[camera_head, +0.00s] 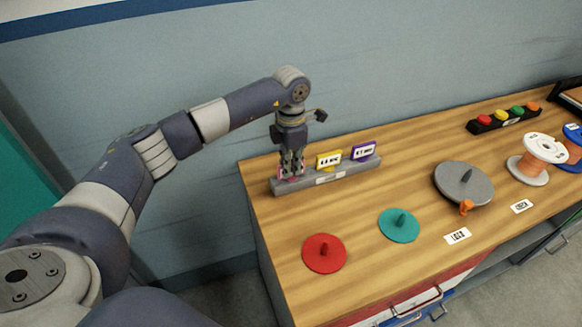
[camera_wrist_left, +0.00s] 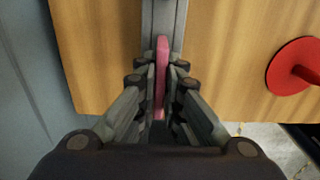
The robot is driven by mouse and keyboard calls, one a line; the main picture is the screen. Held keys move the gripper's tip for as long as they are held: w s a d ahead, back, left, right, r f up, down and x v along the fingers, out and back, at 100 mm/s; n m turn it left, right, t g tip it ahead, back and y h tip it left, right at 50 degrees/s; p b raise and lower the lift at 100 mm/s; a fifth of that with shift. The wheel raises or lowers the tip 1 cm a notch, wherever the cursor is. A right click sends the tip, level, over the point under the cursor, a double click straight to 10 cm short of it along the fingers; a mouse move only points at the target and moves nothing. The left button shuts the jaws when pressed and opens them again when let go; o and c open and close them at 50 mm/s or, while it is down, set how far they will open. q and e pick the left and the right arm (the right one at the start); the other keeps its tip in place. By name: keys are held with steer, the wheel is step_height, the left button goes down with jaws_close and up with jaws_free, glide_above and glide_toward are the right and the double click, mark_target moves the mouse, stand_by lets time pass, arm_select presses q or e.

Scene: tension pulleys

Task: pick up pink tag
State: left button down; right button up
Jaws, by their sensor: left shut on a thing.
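The pink tag (camera_wrist_left: 162,70) stands edge-on between the fingers of my left gripper (camera_wrist_left: 158,95) in the left wrist view. My left gripper is shut on it, pointing straight down. In the head view my left gripper (camera_head: 291,170) is at the left end of the grey tag holder (camera_head: 325,177), and only a little pink shows around the fingers. The tag appears to be still at the holder; whether its bottom sits in the slot is hidden. A yellow tag (camera_head: 329,159) and a purple tag (camera_head: 363,151) stand upright in the same holder. My right gripper is not in view.
A red disc (camera_head: 324,254), a teal disc (camera_head: 399,226) and a grey disc (camera_head: 463,184) with pegs lie on the wooden table (camera_head: 350,280). Wire spools (camera_head: 543,149) and a button strip (camera_head: 503,118) are to the right. A wall is close behind the holder.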

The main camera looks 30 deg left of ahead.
arm_select(q)
steer(key=shift+r+p, duration=0.45)
steer(key=shift+r, duration=0.25)
step_height(320, 180, up, 2)
steer(key=shift+r+p, duration=0.25)
steer(key=shift+p, duration=0.55)
steer(key=s+d+r+p, duration=0.1)
steer(key=s+d, duration=0.2)
steer(key=d, duration=1.2)
steer(key=shift+s+d, duration=0.15)
steer(key=shift+d, duration=0.2)
